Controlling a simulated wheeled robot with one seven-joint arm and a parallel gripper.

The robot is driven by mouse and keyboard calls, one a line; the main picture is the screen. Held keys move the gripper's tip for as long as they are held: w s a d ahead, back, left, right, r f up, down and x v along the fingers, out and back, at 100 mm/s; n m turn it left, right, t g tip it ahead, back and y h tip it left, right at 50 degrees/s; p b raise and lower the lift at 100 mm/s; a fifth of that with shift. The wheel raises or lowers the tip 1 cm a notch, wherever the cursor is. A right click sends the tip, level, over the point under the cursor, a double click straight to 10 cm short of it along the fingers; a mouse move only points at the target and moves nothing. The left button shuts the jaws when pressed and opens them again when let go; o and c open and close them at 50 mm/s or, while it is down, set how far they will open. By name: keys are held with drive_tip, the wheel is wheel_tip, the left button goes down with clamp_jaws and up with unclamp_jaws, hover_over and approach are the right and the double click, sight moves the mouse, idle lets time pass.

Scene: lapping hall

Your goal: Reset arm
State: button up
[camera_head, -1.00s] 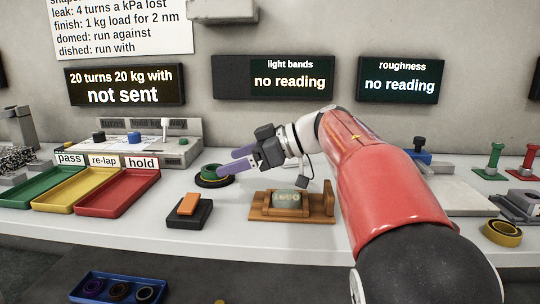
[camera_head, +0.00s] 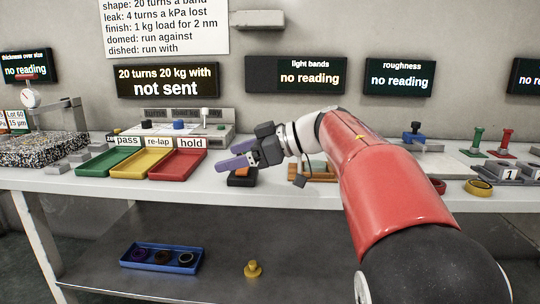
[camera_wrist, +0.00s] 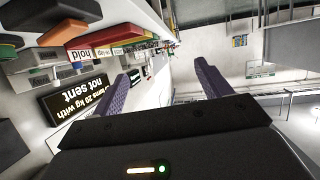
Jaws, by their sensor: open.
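My gripper (camera_head: 240,155) is in the head view at the end of my red arm, with two purple fingers pointing left. Its fingers are apart with nothing between them, and the wrist view shows the same empty gap (camera_wrist: 165,78). In the head view the gripper overlaps a black block with an orange top (camera_head: 242,177) on the bench; I cannot tell the height between them. A wooden stand (camera_head: 322,170) is just right of the gripper, partly hidden by my arm.
Green (camera_head: 108,163), yellow (camera_head: 143,163) and red (camera_head: 180,165) trays stand left of the gripper on the white bench (camera_head: 60,182). A blue tray (camera_head: 150,269) with rings and a brass piece (camera_head: 253,269) are on the lower shelf. Signs hang on the wall behind.

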drive_tip(key=w+d+r+m+t+h, duration=0.25)
drive_tip(key=d+r+m+t, duration=0.55)
drive_tip(key=d+t, duration=0.5)
drive_tip(key=s+d+f+m+t+h, duration=0.1)
drive_tip(key=s+d+f+m+h, duration=0.1)
drive_tip(key=d+f+m+h, duration=0.25)
drive_tip(key=s+d+f+m+t+h, duration=0.1)
drive_tip(key=s+d+m+h, duration=0.15)
drive_tip(key=d+h, duration=0.35)
drive_tip(key=s+f+m+g, duration=0.1)
drive_tip(key=s+f+g, duration=1.1)
drive_tip(key=s+f, duration=1.3)
drive_tip(key=shift+a+h, duration=0.4)
drive_tip(key=shift+a, duration=0.05)
